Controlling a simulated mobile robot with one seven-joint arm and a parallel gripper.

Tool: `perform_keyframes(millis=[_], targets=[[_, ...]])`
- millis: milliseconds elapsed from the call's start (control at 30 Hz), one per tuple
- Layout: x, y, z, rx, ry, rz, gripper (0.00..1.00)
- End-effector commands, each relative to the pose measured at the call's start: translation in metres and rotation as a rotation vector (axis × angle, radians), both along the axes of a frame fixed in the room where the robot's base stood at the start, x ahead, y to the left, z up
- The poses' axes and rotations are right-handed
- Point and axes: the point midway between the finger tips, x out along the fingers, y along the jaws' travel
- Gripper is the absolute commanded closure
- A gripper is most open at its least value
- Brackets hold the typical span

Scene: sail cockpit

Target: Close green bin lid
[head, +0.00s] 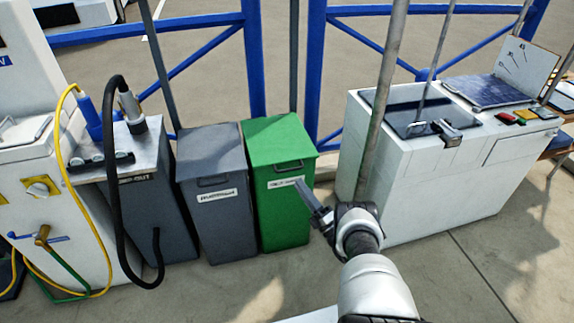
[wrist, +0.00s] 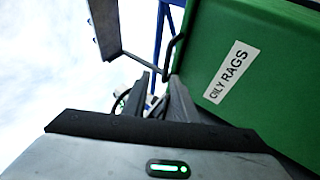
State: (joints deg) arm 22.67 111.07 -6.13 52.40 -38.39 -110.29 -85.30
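The green bin (head: 285,212) stands upright on the floor beside a grey bin. Its green lid (head: 277,138) lies over the top and looks down; I cannot tell whether a small gap remains at its edge. A dark handle is on the upper front, above a white label (head: 286,182). In the wrist view the green front (wrist: 265,60) fills the upper right, with its "OILY RAGS" label (wrist: 229,72) tilted. My gripper (head: 301,187) is in front of the green bin's right side, below lid height. In the wrist view my gripper (wrist: 163,78) shows its fingers apart with nothing between them.
The grey bin (head: 215,215) stands directly left of the green one. A white console (head: 425,170) stands to the right, with a grey pole in front of it. Blue railing (head: 200,22) runs behind. Cables hang at the left. Floor in front of the bins is clear.

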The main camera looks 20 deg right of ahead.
Motion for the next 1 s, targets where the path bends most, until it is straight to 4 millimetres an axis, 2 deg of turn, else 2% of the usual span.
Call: perform_keyframes(millis=[200,400,1000], targets=[[-0.032,-0.017,-0.015,-0.005,-0.022,0.002,0.72],[-0.051,-0.027,-0.025,-0.004,-0.026,0.000,0.72],[-0.055,-0.028,-0.027,-0.005,-0.029,0.002,0.72]])
